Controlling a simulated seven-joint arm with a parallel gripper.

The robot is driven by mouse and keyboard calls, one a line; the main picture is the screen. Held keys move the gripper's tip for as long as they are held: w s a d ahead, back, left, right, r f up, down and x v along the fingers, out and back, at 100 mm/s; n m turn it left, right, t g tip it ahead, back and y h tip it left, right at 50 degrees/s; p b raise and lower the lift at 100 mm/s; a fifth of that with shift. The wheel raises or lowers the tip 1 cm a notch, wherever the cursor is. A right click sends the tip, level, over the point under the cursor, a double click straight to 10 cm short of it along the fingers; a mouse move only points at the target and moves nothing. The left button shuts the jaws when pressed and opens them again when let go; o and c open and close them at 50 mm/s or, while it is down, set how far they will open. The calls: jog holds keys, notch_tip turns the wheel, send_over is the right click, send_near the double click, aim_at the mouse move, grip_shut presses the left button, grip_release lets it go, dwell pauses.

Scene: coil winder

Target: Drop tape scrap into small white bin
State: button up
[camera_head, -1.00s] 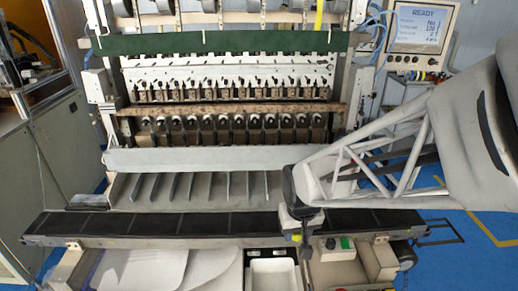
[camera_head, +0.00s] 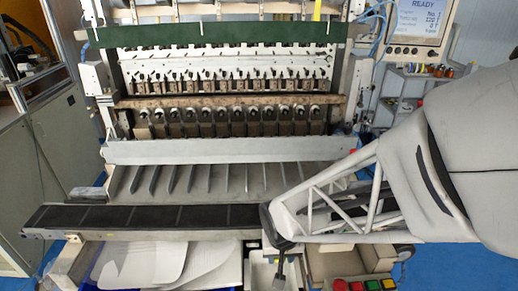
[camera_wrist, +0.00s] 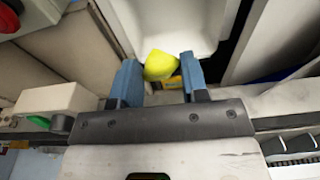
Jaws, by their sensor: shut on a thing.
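My gripper (camera_wrist: 158,74) has its two blue fingers shut on the yellow tape scrap (camera_wrist: 161,64), which shows between the fingertips in the wrist view. The small white bin (camera_wrist: 178,20) lies just beyond the fingertips there, and the scrap overlaps its near part in the picture. In the head view my gripper (camera_head: 279,272) points down at the bottom edge, over the white bin (camera_head: 259,271). The bin is partly hidden by the gripper and cut off by the frame. The scrap cannot be made out in the head view.
The dark conveyor belt (camera_head: 140,218) runs across in front of the coil winder (camera_head: 230,120), close behind my gripper. White sheets (camera_head: 150,262) lie left of the bin. A button panel (camera_head: 365,285) with red and green buttons stands to the right.

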jog(key=shift+f, duration=0.15)
dwell(0.3)
jog(key=shift+f, duration=2.9)
jog(key=o, duration=0.7)
jog(key=shift+r, duration=0.1)
jog(key=shift+s+r, duration=0.2)
jog(key=shift+r, duration=1.05)
jog(key=shift+s+r, duration=0.2)
jog(key=shift+r, duration=1.1)
jog(key=shift+s+r, duration=0.2)
jog(key=shift+r, duration=1.05)
jog(key=shift+r, duration=0.1)
